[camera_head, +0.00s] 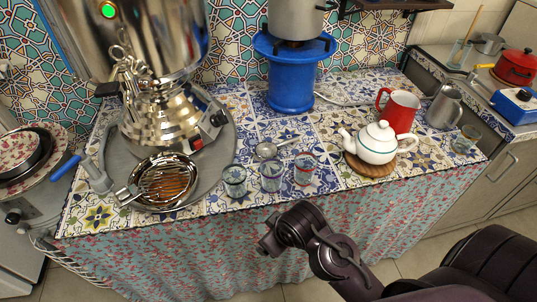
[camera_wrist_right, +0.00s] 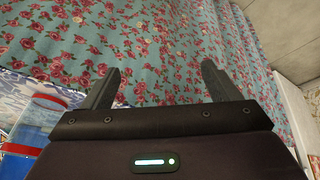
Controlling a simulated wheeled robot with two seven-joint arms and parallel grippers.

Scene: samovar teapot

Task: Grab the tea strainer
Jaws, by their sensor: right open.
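The tea strainer (camera_head: 267,150) is a small metal cup with a thin handle pointing right. It lies on the tiled counter (camera_head: 325,135) behind the small glasses. My right gripper (camera_head: 266,246) is in front of the counter, below the glasses and apart from the strainer. In the right wrist view, my right gripper's (camera_wrist_right: 160,78) two fingers are spread with nothing between them, facing the flowered cloth. The strainer is not seen in that view. My left gripper is not in view.
Several small glasses (camera_head: 271,176) stand at the front edge before the strainer. A round tray (camera_head: 222,160) with samovar (camera_head: 165,110) and bowl (camera_head: 165,182) is at left. A white teapot (camera_head: 374,146) on a wooden trivet (camera_head: 368,169) and a red mug (camera_head: 402,110) are at right.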

